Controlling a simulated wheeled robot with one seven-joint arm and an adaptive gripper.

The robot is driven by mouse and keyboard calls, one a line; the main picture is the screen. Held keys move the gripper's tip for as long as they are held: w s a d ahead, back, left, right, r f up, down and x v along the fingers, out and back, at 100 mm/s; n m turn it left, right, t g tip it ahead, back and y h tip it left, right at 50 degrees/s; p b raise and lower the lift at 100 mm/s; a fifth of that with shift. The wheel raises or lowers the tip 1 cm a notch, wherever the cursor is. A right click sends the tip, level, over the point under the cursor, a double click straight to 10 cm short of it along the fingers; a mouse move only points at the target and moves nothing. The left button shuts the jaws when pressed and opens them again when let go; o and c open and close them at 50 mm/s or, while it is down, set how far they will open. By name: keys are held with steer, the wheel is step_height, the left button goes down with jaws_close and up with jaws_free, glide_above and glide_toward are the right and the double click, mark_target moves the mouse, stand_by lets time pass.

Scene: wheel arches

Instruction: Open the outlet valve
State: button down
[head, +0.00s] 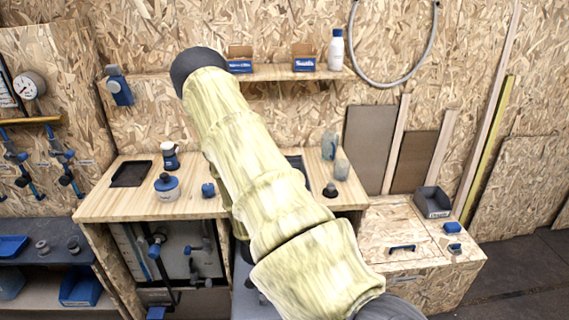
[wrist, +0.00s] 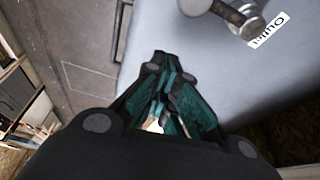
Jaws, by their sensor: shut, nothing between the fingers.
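The outlet valve (wrist: 240,14) shows in the wrist view at the upper right edge. It is a grey metal stem with a round end, partly cut off by the frame. A white label reading "Outlet" (wrist: 268,30) is beside it, upside down, on a pale grey-blue surface (wrist: 205,70). My gripper (wrist: 166,65) is in the middle of the wrist view, its dark and teal fingers together and empty. The valve is apart from the fingers, up and to their right. The handle's full position cannot be told. In the head view my arm hides the gripper and I cannot make out the valve.
A wooden counter (head: 110,205) carries a jar (head: 166,186), a tray (head: 131,173) and bottles. Under it are pipes with blue-handled valves (head: 155,248). A wooden box (head: 422,265) with a blue handle stands to the right. Floor is free at the far right.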

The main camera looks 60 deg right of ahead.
steer(key=v, duration=0.7)
steer(key=shift+p, duration=0.3)
steer(key=shift+r, duration=0.15)
steer(key=s+a+f+n+t+y, duration=0.1)
steer(key=a+f+n, duration=0.3)
steer(key=a+n, duration=0.5)
steer(key=s+a+f+n+t, duration=0.1)
steer(key=s+a+f+n, duration=0.2)
steer(key=a+n, duration=0.6)
steer(key=s+a+f+n+t+y, duration=0.1)
steer(key=a+f+n, duration=0.3)
steer(key=a+n, duration=0.5)
steer(key=s+a, duration=0.1)
steer(key=a, duration=0.3)
steer(key=shift+s+f+n+y, duration=0.25)
steer(key=shift+f+n+y, duration=0.05)
steer(key=shift+f+n, duration=0.1)
steer(key=shift+s, duration=0.1)
